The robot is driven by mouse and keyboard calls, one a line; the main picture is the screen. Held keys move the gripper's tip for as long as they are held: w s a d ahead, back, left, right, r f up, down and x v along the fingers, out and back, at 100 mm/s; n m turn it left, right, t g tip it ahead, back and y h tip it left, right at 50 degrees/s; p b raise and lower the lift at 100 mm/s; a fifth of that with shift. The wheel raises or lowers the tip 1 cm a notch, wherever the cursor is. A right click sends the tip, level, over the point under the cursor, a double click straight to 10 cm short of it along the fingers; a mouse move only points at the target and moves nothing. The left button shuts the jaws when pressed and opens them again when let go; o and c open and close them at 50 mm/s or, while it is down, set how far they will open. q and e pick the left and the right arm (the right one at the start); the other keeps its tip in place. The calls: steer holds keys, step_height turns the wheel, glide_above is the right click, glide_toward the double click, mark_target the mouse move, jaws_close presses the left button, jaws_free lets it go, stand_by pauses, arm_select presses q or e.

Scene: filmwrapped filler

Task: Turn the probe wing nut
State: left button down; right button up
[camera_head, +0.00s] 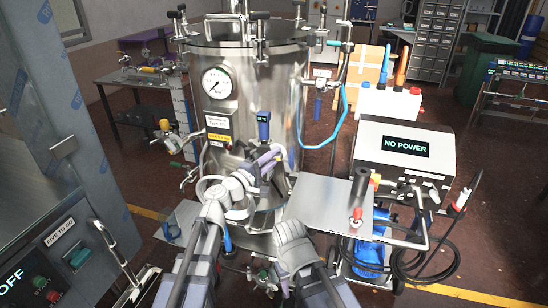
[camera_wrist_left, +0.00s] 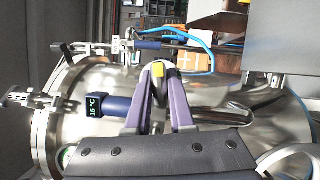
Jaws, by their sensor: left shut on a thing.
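The temperature probe (camera_head: 263,125) is a blue housing with a small lit display on the front of the steel tank (camera_head: 285,95). It also shows in the left wrist view (camera_wrist_left: 103,105), reading about 15 °C. My left gripper (camera_head: 275,153) is just below the probe housing, its purple fingers close together.
A pressure gauge (camera_head: 216,82) and labels are on the tank's left front. A side plate (camera_head: 328,205) with a red-topped fitting lies right of my left arm. A white box (camera_head: 405,155) reading NO POWER, cables and a blue hose crowd the right side.

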arm_select(q)
steer(key=shift+r+m+g+y+p, duration=0.2)
steer(key=shift+m+g+y+p, duration=0.15)
steer(key=shift+m+p, duration=0.8)
steer(key=shift+m+g+y+p, duration=0.25)
steer(key=shift+m+g+p, duration=0.2)
steer(key=shift+m+p, duration=0.6)
steer(key=shift+f+m+y+p, duration=0.15)
steer(key=shift+m+y+p, duration=0.15)
steer(key=shift+m, duration=0.5)
steer(key=c, duration=0.8)
jaws_free()
steer(key=shift+a, duration=0.1)
steer(key=shift+p+v, duration=0.7)
steer(key=shift+v, duration=3.1)
